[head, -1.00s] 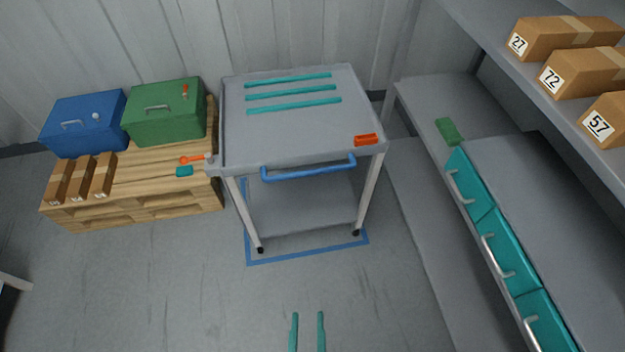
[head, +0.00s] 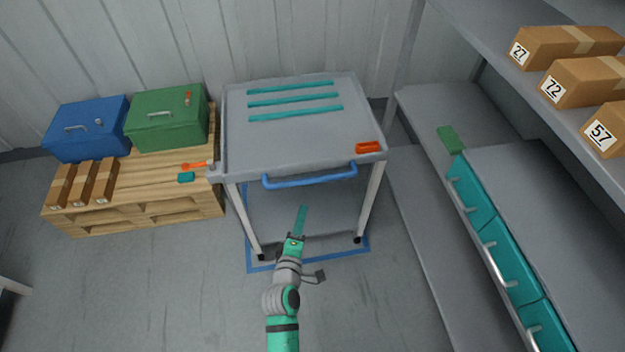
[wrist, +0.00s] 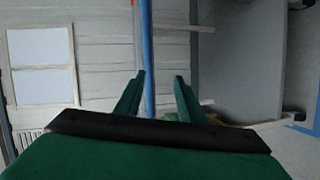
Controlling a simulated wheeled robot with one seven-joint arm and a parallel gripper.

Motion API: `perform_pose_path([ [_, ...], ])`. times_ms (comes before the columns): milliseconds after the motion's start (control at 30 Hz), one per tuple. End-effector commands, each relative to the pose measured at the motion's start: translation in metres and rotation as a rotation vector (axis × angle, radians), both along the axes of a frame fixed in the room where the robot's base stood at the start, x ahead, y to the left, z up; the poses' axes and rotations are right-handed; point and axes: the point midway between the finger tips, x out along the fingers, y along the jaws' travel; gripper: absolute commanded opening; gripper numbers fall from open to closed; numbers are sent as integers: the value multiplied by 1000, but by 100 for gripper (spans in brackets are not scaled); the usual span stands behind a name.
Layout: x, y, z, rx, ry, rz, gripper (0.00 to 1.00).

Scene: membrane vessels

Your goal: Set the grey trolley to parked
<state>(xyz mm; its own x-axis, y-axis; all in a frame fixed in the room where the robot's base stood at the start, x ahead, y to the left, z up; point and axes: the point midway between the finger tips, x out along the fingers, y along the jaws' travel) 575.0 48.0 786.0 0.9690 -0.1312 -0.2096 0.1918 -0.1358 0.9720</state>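The grey trolley (head: 290,135) stands against the back wall, with a blue handle bar (head: 310,181) along its front edge. My gripper (head: 303,208) is in front of the trolley, below the handle in the picture. In the wrist view its green fingers (wrist: 160,76) are apart, with a blue bar (wrist: 147,50) showing between them, apparently not gripped.
A pallet (head: 150,215) with a blue box (head: 85,130), a green box (head: 168,118) and small cartons stands left. A shelf unit (head: 415,200) with teal drawers (head: 500,250) and numbered cartons stands close on the right.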

Motion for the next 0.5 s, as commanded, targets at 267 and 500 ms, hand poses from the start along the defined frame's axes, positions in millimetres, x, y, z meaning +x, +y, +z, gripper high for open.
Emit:
perform_pose_path([
  [267, 43, -9, 18, -180, -1, -14, 36],
  [500, 63, -14, 16, -187, -1, -17, 36],
])
